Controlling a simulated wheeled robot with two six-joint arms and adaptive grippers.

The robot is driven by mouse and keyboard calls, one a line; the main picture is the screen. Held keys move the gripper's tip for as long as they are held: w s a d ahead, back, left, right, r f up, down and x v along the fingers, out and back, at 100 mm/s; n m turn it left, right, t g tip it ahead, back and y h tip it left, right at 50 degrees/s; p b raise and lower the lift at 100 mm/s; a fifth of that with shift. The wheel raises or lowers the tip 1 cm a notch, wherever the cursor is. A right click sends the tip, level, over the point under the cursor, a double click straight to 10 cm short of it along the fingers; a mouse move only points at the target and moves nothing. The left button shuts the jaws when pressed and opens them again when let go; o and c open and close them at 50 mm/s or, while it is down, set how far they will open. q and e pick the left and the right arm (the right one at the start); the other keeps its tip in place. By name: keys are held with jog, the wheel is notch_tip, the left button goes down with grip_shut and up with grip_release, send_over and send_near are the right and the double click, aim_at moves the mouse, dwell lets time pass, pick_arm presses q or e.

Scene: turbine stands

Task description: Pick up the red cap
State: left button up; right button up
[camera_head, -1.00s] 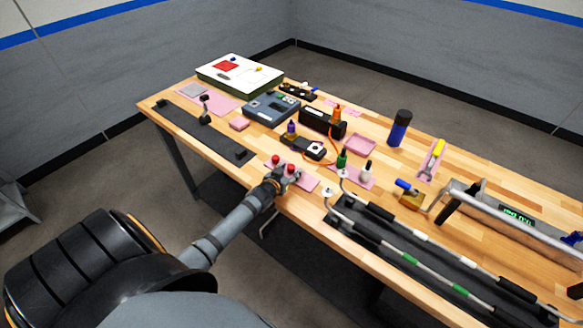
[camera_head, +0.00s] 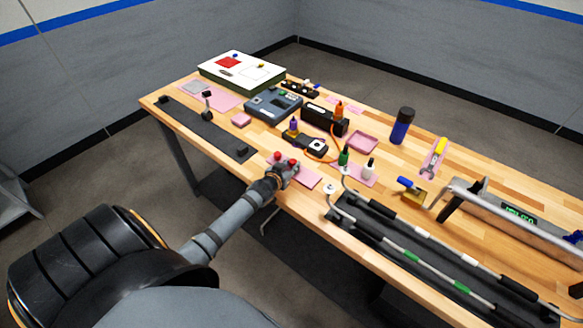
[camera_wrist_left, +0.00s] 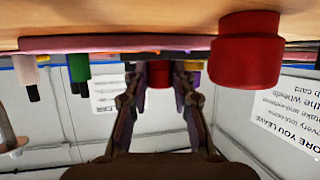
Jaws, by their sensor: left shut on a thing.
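Two red caps stand at the pink mat (camera_head: 308,178) near the table's front edge. My left gripper (camera_head: 288,170) reaches in over this edge and is shut on the right-hand red cap (camera_head: 293,163). The other red cap (camera_head: 278,157) stands just left of it, free of the fingers. In the left wrist view, which is upside down, the held red cap (camera_wrist_left: 160,74) shows between the two fingers (camera_wrist_left: 160,92), partly hidden by them. The free red cap (camera_wrist_left: 246,50) looks large and close at the right there. My right gripper is not in view.
A black rail (camera_head: 205,130) lies left of the caps. Green (camera_head: 344,155) and white (camera_head: 368,168) bottles stand to the right on another pink mat. Long rods on a dark base (camera_head: 420,255) fill the front right. A blue-black bottle (camera_head: 402,126) stands farther back.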

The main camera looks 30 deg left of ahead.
pick_arm(q)
jog(key=s+d+r+b, duration=0.4)
jog(key=s+d+r, duration=0.4)
jog(key=d+r, duration=0.3)
jog(key=shift+d+r, duration=0.2)
jog(key=shift+r, duration=0.3)
jog(key=shift+o, duration=1.1)
grip_shut()
